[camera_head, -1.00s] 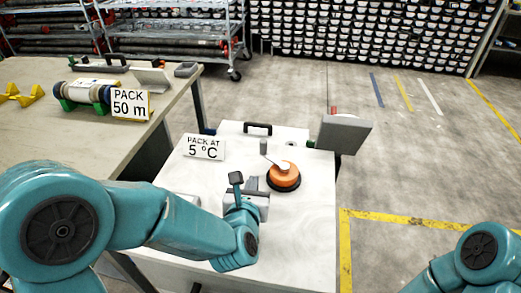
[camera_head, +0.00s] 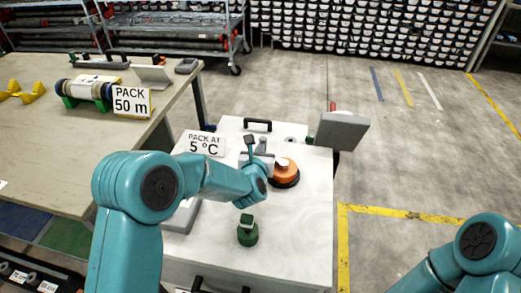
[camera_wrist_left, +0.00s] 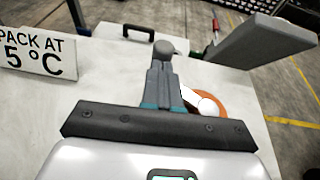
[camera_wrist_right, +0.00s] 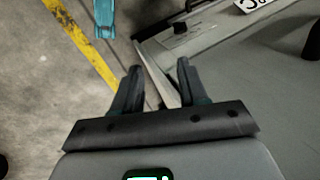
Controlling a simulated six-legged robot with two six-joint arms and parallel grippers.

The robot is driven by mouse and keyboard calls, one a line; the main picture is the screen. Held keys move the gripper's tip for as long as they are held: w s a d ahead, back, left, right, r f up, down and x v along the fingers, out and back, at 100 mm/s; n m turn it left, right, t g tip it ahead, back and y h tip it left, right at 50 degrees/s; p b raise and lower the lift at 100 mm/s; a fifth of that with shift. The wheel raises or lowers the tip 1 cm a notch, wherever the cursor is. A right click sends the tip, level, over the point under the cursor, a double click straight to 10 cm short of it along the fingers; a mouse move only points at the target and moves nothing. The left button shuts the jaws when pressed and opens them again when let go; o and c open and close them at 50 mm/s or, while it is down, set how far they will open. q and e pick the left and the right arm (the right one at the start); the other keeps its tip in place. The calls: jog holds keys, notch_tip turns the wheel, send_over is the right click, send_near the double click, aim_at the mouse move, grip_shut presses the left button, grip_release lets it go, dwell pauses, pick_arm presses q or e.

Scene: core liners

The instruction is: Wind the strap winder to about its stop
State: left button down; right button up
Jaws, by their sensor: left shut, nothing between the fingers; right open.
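The strap winder is an orange disc (camera_head: 287,171) on a dark base on the white cart top. In the left wrist view its orange edge (camera_wrist_left: 212,99) and white crank arm (camera_wrist_left: 205,103) show behind my fingers. The winder's grey knob (camera_wrist_left: 164,47) stands just past my left fingertips; contact cannot be told. My left gripper (camera_wrist_left: 161,72) is shut and empty, and in the head view it is left of the disc, hiding part of the crank. My right gripper (camera_wrist_right: 156,75) is open and empty, away from the winder, beyond the head view.
A sign reading "PACK AT 5 °C" (camera_head: 205,144) stands left of the winder. A green object (camera_head: 247,234) stands nearer me. A black handle (camera_head: 257,122) is at the back, a grey panel (camera_head: 341,131) at the right. The cart's front right is clear.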

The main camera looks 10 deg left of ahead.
notch_tip(320, 180, down, 6)
jog(key=b, duration=0.5)
jog(key=shift+r+b, duration=0.15)
jog(key=shift+b, duration=0.2)
